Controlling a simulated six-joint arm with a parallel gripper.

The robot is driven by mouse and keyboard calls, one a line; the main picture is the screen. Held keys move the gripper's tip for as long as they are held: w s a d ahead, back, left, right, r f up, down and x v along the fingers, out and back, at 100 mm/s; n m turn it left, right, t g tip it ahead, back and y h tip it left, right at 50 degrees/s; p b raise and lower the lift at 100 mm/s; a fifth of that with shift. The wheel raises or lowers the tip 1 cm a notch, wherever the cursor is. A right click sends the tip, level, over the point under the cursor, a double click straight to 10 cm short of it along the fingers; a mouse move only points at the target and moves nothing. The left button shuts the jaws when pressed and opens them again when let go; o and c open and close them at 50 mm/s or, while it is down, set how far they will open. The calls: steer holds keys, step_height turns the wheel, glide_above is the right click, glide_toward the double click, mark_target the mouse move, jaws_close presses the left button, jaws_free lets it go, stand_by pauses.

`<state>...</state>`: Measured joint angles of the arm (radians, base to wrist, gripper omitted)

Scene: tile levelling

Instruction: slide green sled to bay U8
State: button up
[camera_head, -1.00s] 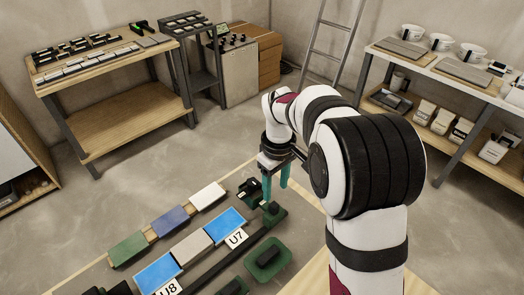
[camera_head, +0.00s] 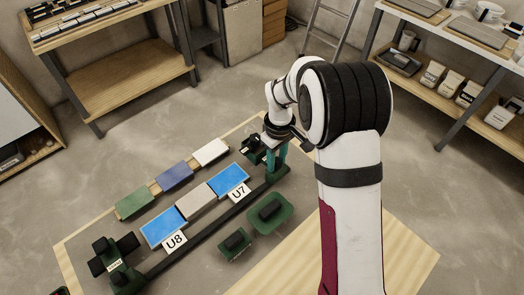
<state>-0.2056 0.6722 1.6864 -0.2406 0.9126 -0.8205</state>
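My gripper (camera_head: 277,157), with teal fingers, points down at the right end of the dark rail (camera_head: 206,236). A dark green block (camera_head: 279,173) sits there by the fingertips; whether they grip it is too small to tell. Bay U8 is marked by a white label (camera_head: 174,243) beside a blue tile (camera_head: 163,229) at the left. The U7 label (camera_head: 238,194) stands beside another blue tile (camera_head: 228,180). A green plate with a black handle (camera_head: 270,212) and a smaller one (camera_head: 235,244) lie in front of the rail. I cannot tell which green piece is the sled.
Green (camera_head: 134,203), blue (camera_head: 174,175) and white (camera_head: 210,152) tiles line up behind. The table's front right is bare wood.

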jaws_close()
steer(key=s+a, duration=2)
steer(key=shift+s+a, duration=0.35)
steer(key=shift+a, duration=0.05)
steer(key=shift+o, duration=1.8)
jaws_free()
step_height(320, 180, up, 7)
